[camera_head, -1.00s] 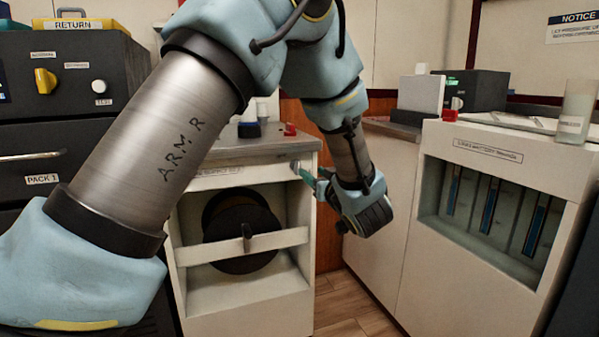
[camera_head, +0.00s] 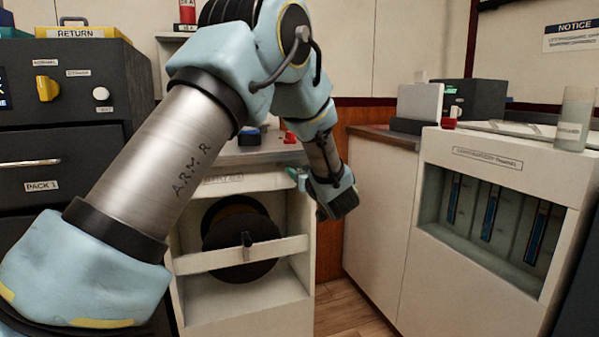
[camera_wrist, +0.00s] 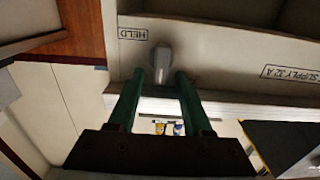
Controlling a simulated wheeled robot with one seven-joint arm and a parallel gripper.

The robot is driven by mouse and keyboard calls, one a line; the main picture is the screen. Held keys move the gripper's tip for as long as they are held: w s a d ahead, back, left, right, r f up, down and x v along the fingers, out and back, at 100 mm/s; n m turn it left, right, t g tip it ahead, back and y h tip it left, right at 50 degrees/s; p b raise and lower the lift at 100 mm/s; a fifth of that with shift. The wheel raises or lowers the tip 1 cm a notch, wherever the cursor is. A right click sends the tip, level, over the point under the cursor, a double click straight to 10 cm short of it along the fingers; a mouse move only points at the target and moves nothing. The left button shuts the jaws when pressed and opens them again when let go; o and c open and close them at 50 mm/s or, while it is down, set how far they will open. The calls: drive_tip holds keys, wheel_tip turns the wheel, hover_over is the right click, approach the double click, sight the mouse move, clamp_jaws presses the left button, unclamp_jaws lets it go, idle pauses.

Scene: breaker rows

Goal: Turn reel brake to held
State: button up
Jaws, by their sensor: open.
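My gripper (camera_wrist: 160,77) is open, its two green fingers pointing at a pale cabinet front in the wrist view. A grey rounded knob or lever (camera_wrist: 163,56), apparently the reel brake, sits at and between the fingertips. I cannot tell whether they touch it. A "HELD" label (camera_wrist: 133,34) is just left of the knob. In the head view my gripper (camera_head: 296,175) is at the upper right corner of the reel cabinet (camera_head: 245,304); the knob there is too hidden to make out.
A white unit with blue-striped slots (camera_head: 475,157) stands at right, a dark drawer unit (camera_head: 75,140) at left. Some floor shows between.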

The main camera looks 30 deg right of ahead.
drive_tip(key=c, duration=0.7)
clamp_jaws()
drive_tip(key=shift+f, duration=0.1)
